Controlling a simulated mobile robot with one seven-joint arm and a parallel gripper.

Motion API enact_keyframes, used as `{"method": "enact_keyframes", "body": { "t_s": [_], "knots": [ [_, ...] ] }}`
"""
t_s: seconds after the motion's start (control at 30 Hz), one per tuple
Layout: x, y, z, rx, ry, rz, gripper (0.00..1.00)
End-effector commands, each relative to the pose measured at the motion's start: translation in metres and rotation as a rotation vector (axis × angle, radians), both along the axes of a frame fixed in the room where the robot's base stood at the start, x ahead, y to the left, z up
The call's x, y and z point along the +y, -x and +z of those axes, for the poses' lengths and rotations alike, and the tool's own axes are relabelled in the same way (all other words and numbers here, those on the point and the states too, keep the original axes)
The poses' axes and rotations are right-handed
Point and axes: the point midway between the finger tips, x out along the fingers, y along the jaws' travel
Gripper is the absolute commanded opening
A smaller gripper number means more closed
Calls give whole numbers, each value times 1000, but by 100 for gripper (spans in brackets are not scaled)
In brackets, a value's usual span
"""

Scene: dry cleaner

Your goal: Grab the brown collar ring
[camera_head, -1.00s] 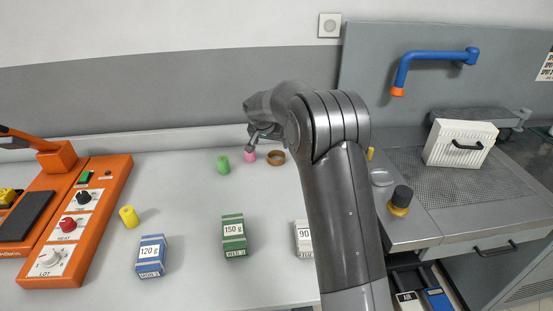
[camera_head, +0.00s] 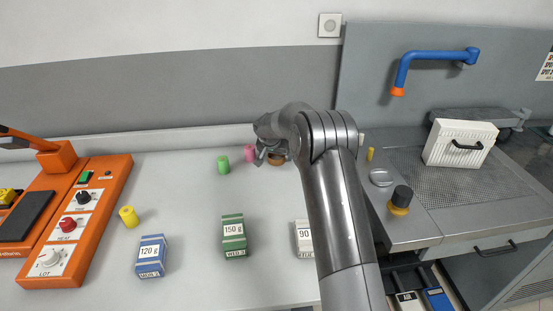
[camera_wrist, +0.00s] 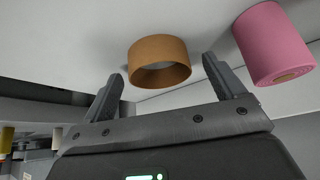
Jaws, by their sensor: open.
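The brown collar ring (camera_wrist: 160,60) stands on the white counter. In the wrist view it lies ahead of and between the two open fingers of my gripper (camera_wrist: 162,84), and I see no finger touching it. In the head view my gripper (camera_head: 265,155) is at the ring (camera_head: 277,159) and hides part of it. The gripper is open and empty. A pink roll (camera_wrist: 272,44) stands close beside the ring, just past one finger in the wrist view; it also shows in the head view (camera_head: 249,154).
A green spool (camera_head: 223,165) stands left of the pink roll. A yellow spool (camera_head: 129,217) and blue, green and white boxes (camera_head: 234,236) stand nearer. An orange machine (camera_head: 90,215) is at the left. The counter between is clear. The wall is close behind the ring.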

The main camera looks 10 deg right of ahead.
Motion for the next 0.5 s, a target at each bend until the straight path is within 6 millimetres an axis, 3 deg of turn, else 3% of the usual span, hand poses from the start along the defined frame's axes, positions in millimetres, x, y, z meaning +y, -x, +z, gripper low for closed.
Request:
{"method": "enact_keyframes", "body": {
  "t_s": [0.17, 0.5],
  "knots": [
    [0, 0, 1, -1, 0, 0, 86],
    [0, 0, 1, 0, 0, 0, 58]
  ]
}}
